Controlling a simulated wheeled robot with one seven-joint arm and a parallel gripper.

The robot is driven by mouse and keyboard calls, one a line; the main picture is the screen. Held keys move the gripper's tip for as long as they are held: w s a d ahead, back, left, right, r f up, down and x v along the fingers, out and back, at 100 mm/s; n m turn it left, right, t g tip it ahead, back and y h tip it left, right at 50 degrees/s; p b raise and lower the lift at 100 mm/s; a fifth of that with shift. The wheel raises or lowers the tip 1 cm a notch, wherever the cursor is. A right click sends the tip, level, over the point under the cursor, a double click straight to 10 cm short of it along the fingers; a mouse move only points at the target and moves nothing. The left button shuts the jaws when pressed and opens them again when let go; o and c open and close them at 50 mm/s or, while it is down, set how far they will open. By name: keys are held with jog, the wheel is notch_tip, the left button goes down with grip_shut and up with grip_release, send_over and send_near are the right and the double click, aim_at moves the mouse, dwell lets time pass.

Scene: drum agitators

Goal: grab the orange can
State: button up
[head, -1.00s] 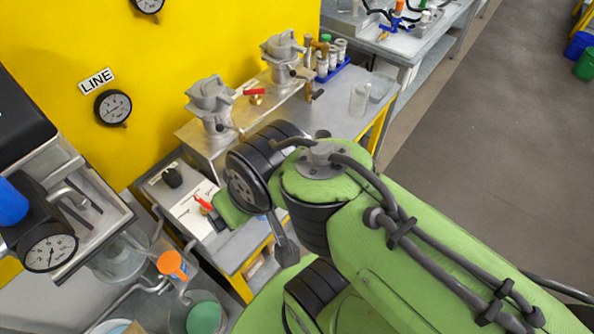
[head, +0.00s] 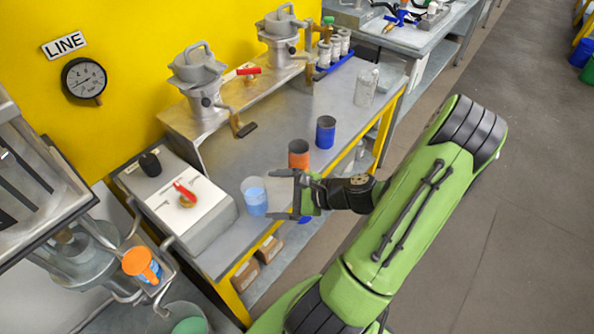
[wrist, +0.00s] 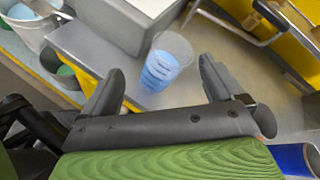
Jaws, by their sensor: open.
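The orange can (head: 299,153) stands upright on the grey bench in the head view, with a dark open top. My gripper (head: 272,194) is open just in front of it, its fingers pointing left, away from the can. The upper finger passes close to the can's lower part; I cannot tell whether they touch. A clear cup with blue contents (head: 254,197) stands just beyond the fingertips. In the wrist view that cup (wrist: 165,62) appears between the spread fingers, and nothing is held. The orange can is not clearly seen there.
A blue can (head: 325,131) stands right of the orange can, and a clear beaker (head: 366,87) farther back. A grey box with a red-handled valve (head: 187,194) is left of the cup. An orange jug (head: 142,264) is at lower left. Bench behind the cans is clear.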

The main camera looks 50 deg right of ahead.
jog(key=s+d+f+m+t+h+b, duration=0.35)
jog(key=d+m+t+h, duration=0.2)
jog(key=d+m, duration=0.35)
jog(key=m+h, duration=0.4)
jog(key=m, duration=0.1)
send_near(293, 146)
jog(key=b+x, duration=0.3)
jog(key=x, duration=0.4)
jog(key=shift+w+d+f, duration=0.1)
jog(key=shift+w+d, duration=0.05)
jog(key=shift+w, duration=0.1)
jog(key=c, duration=1)
